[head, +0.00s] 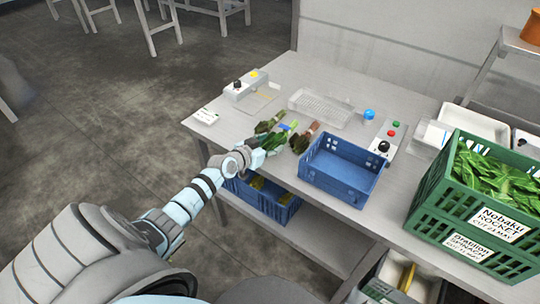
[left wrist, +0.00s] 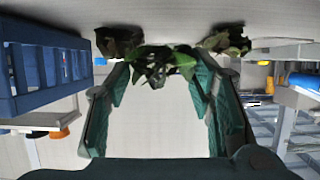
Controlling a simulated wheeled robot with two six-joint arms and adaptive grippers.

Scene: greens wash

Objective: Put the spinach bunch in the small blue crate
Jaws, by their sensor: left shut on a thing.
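My left gripper (head: 260,151) is at the near end of a green leafy bunch with a blue band (head: 279,138), which I take for the spinach bunch. In the left wrist view the gripper (left wrist: 162,72) is shut on this bunch (left wrist: 158,66), its leaves showing between the fingertips. The bunch is at table level, between a darker green bunch (head: 268,124) on the left and a reddish-brown bunch (head: 306,138) on the right. The small blue crate (head: 338,174) stands on the table just right of them and looks empty. My right gripper is not in view.
A large green crate of leaves (head: 430,196) stands at the right. A clear tray (head: 322,108), a blue-capped item (head: 369,115) and a control box with buttons (head: 388,138) lie behind the blue crate. Another blue crate (head: 262,200) sits on the lower shelf.

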